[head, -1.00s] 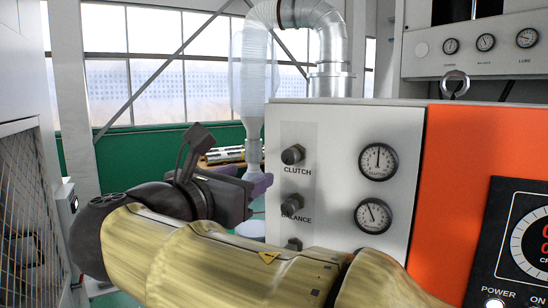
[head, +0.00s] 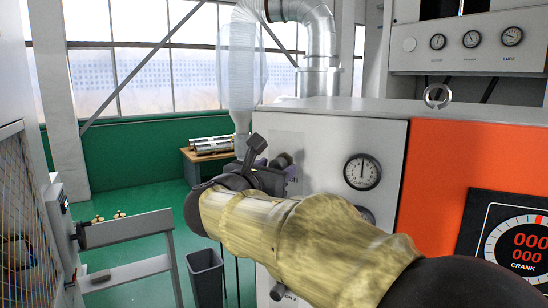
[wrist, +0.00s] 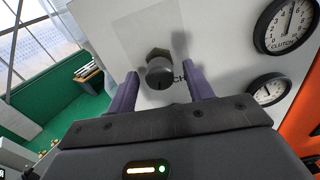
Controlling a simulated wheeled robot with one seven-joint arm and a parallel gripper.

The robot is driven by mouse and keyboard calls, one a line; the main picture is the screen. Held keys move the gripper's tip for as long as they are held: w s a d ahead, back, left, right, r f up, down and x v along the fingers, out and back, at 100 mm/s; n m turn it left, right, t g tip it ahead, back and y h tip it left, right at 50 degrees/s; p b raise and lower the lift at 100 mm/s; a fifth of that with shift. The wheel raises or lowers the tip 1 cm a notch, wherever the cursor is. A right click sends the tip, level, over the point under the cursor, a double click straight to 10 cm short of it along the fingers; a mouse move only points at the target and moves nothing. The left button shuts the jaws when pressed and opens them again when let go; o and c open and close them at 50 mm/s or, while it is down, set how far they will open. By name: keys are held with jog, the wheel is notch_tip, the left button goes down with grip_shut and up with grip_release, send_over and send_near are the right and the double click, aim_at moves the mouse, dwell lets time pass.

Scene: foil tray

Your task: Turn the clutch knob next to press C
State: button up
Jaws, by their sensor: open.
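The dark clutch knob (wrist: 160,75) sticks out of the pale panel and sits between my two purple fingers in the wrist view. My gripper (wrist: 158,82) is open, with one finger on each side of the knob and a gap showing at both sides. I cannot tell how far the fingertips reach along it. In the head view the knob (head: 282,161) shows just right of my gripper (head: 262,163), and my arm hides most of the label. The clutch gauge (head: 362,172) is right of the knob.
A second gauge (wrist: 268,89) sits below the clutch gauge. An orange panel (head: 450,150) with a crank display is at the right. A grey bin (head: 206,278) and a rail stand are at the lower left. The lower knobs are mostly hidden behind my arm.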

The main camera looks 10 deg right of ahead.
jog(key=shift+x, duration=1.2)
jog(key=shift+s, duration=0.1)
jog(key=shift+c, duration=0.4)
jog(key=c, duration=0.9)
jog(key=shift+f+b, duration=0.15)
jog(key=shift+b, duration=0.15)
